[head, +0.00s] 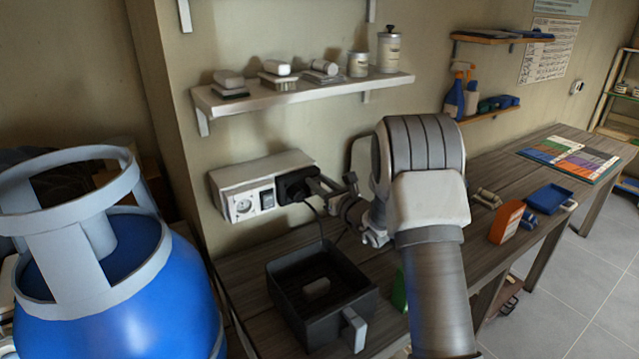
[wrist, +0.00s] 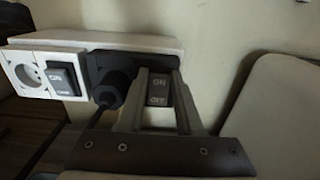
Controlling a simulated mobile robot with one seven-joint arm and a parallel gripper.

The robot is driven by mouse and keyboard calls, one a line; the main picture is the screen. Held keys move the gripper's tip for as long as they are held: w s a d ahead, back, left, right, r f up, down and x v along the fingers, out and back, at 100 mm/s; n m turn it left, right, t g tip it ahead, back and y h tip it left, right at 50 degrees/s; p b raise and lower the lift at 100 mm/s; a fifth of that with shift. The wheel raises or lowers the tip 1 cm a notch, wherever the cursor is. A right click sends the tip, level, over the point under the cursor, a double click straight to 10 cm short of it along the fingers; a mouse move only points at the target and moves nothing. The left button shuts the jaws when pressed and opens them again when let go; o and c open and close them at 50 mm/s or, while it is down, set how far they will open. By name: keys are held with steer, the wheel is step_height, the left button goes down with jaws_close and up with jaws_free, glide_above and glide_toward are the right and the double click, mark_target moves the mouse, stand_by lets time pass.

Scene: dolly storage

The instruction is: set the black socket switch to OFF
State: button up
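The black socket (head: 293,186) is at the right end of a white wall box, with a black plug (wrist: 110,88) and cord in it. Its black switch (wrist: 158,89) shows between my fingers in the wrist view, marked ON above and OFF below. I cannot tell which side is pressed in. My gripper (wrist: 160,71) has its two fingers apart, one on each side of the switch, with nothing held. In the head view my gripper (head: 322,186) is at the box's right end, hiding the black switch. Whether the fingers touch the socket is unclear.
A white socket (head: 242,205) and its switch (head: 267,199) are left of the black socket. A shelf (head: 300,93) is above. A dark fryer-like appliance (head: 285,300) stands on the bench below. A blue gas cylinder (head: 110,290) stands at left.

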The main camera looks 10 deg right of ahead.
jaws_close()
steer(key=t+b, duration=0.1)
steer(key=b, duration=0.3)
steer(key=f+t+y+b, duration=0.1)
steer(key=b, duration=0.2)
steer(key=t+b, duration=0.1)
steer(key=b, duration=0.3)
steer(key=shift+s+d+f+t+y+b, duration=0.1)
steer(key=shift+s+f+t+y+b, duration=0.2)
steer(key=shift+y+b, duration=0.1)
steer(key=shift+r, duration=0.25)
steer(key=o, duration=0.7)
jaws_free()
